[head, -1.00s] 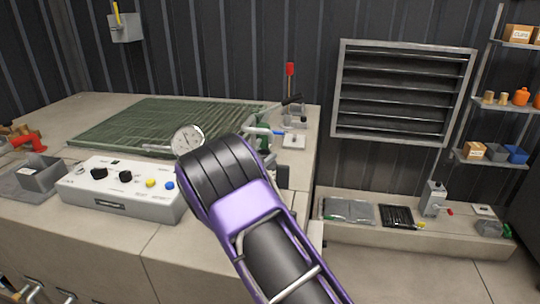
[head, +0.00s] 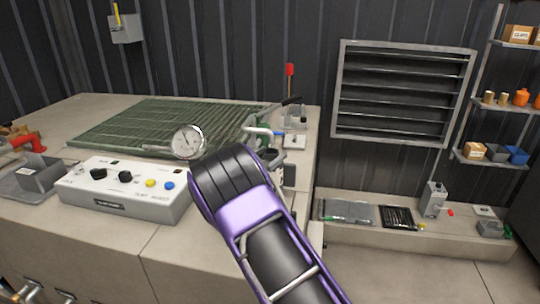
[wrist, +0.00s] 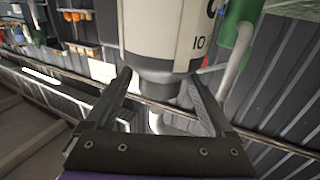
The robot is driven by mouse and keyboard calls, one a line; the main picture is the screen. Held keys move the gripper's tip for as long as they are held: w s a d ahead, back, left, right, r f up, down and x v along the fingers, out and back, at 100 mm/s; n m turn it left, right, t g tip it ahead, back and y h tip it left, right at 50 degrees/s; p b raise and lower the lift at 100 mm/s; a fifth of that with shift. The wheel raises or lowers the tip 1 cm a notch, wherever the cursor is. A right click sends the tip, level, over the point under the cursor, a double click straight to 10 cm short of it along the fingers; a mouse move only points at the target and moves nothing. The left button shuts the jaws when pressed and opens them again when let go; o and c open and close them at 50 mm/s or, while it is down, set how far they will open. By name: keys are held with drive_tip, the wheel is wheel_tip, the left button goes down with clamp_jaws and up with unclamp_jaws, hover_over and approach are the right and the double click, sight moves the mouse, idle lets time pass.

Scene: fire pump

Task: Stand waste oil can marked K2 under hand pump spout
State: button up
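My gripper (wrist: 158,78) is open in the wrist view, its two dark fingers spread apart. A white cylinder (wrist: 165,30) with a dark narrower end and a partly cut-off mark "10" is just beyond and between the fingertips; I cannot tell whether they touch it. A green body with a pale bent pipe (wrist: 236,48) is to its right. I cannot make out a can marked K2 in either view.
A round gauge (head: 188,142) and a white control box (head: 124,188) with knobs are on the bench left of my arm. A green grating (head: 160,125) lies behind. A low ledge (head: 375,232) with small items and a shelf rack (head: 490,100) are at right.

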drive_tip(key=shift+r, duration=0.3)
drive_tip(key=v, duration=1.2)
drive_tip(key=shift+p, duration=0.4)
drive_tip(key=shift+f, duration=0.2)
